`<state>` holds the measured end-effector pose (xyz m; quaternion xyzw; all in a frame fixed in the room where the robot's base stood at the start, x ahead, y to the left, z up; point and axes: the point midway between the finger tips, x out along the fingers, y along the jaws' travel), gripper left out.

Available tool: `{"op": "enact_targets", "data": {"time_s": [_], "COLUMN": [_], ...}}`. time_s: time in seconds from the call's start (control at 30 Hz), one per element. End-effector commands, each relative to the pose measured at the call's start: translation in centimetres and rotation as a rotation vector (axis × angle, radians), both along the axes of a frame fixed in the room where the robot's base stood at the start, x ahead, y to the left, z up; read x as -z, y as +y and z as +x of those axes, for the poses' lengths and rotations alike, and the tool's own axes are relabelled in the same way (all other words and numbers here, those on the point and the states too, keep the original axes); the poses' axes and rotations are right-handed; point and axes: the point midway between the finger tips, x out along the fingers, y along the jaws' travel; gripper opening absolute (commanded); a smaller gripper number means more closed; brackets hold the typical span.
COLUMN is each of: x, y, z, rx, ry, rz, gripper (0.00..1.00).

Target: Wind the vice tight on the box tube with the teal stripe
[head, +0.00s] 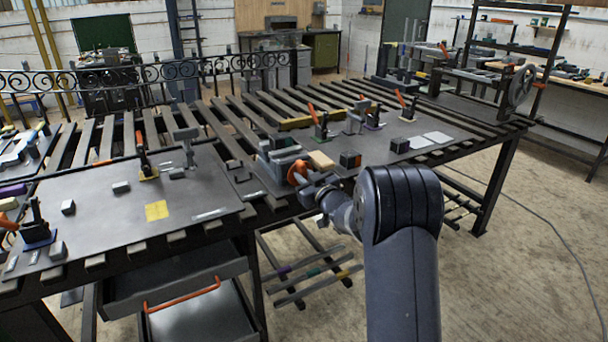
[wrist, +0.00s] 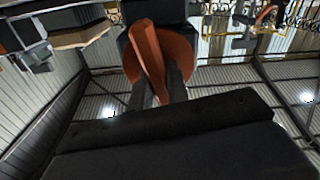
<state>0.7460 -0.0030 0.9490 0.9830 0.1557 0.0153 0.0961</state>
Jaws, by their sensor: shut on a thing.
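The vice (head: 274,160) stands at the front edge of the workbench, with an orange handle (head: 295,170) facing me. The handle also shows in the wrist view as an orange bar across a round orange hub (wrist: 148,45). My gripper (head: 308,186) is at the handle, its dark fingers (wrist: 163,88) shut on the orange bar. A grey piece (head: 283,142) shows at the vice's top, but I cannot tell whether it is a box tube or see a stripe on it. A bar with a teal band (head: 313,272) lies low under the bench.
Bars with purple (head: 284,270) and yellow (head: 342,274) bands lie beside the teal one. A wooden block (head: 321,160) and a dark block (head: 350,160) are right of the vice. A steel plate with a yellow square (head: 157,211) is left. Open floor lies at right.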

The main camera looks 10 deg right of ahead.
Motion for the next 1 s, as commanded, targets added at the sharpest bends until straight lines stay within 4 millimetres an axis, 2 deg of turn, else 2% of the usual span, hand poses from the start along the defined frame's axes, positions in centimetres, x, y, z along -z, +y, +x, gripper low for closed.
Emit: {"op": "enact_targets", "data": {"time_s": [0.2,0.5,1.0], "x": [-0.04,0.04,0.14], "y": [-0.13,-0.21,-0.22], "z": [0.02,0.04,0.04], "rx": [0.001,0.001,0.0], "ry": [0.049,0.09,0.101], "rz": [0.145,0.271,0.304], "gripper": [0.0,0.0,0.0]}}
